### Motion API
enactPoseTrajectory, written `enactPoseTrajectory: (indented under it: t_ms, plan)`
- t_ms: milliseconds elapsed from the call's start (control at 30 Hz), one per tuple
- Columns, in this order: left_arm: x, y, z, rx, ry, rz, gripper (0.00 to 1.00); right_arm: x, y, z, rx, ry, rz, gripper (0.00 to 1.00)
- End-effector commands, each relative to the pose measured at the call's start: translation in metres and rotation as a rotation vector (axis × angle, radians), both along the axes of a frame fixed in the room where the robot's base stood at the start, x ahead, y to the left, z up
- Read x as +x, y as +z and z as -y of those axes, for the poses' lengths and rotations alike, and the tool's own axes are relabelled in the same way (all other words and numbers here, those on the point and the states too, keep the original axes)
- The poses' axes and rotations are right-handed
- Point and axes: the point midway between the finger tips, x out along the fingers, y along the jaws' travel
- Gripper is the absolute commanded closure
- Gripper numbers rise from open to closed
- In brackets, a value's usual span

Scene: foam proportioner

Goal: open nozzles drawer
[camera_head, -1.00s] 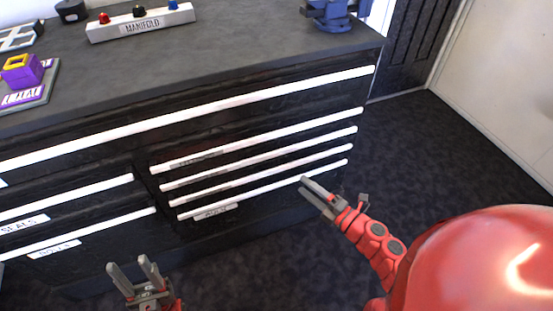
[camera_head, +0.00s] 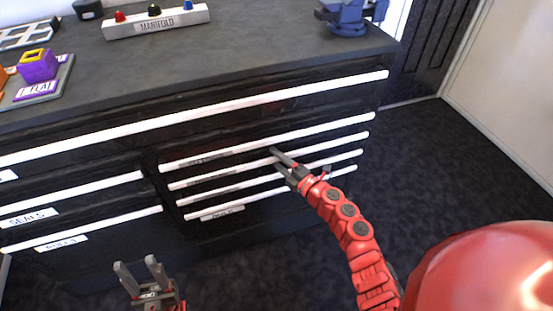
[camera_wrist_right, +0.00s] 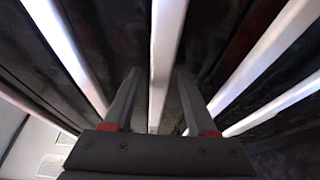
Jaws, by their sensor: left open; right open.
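The black cabinet (camera_head: 120,135) has a right-hand stack of narrow drawers with long white bar handles. Their small labels (camera_head: 222,213) are too blurred to read, so I cannot tell which is the nozzles drawer. My right gripper (camera_head: 275,155) is open at the stack, near its second handle from the top (camera_head: 215,174). In the right wrist view a white handle (camera_wrist_right: 166,50) runs between the open fingers of my right gripper (camera_wrist_right: 155,90); I cannot tell whether they touch it. My left gripper (camera_head: 138,268) is open and empty, low in front of the cabinet.
On the worktop stand the manifold block (camera_head: 158,24), a blue vise (camera_head: 350,15) and a purple part on a plate (camera_head: 38,68). The seals drawer label (camera_head: 28,217) is at lower left. The drawers look shut. Dark floor (camera_head: 460,170) is clear at the right.

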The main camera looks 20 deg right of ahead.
Motion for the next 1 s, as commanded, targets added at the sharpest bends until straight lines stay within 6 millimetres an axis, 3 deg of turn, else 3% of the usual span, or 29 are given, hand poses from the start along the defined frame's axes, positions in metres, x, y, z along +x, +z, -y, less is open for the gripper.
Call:
enactPoseTrajectory:
  t_ms: [300, 633, 1000]
  plan:
    - [0.0, -0.0002, 0.0, 0.0, 0.0, 0.0, 0.5, 0.0033, 0.0, -0.0015, 0.0, 0.0, 0.0, 0.43]
    - [0.0, -0.0002, 0.0, 0.0, 0.0, 0.0, 0.5, 0.0031, 0.0, -0.0013, 0.0, 0.0, 0.0, 1.0]
    - [0.0, -0.0002, 0.0, 0.0, 0.0, 0.0, 0.5, 0.003, -0.0002, -0.0011, 0.0, 0.0, -0.001, 1.0]
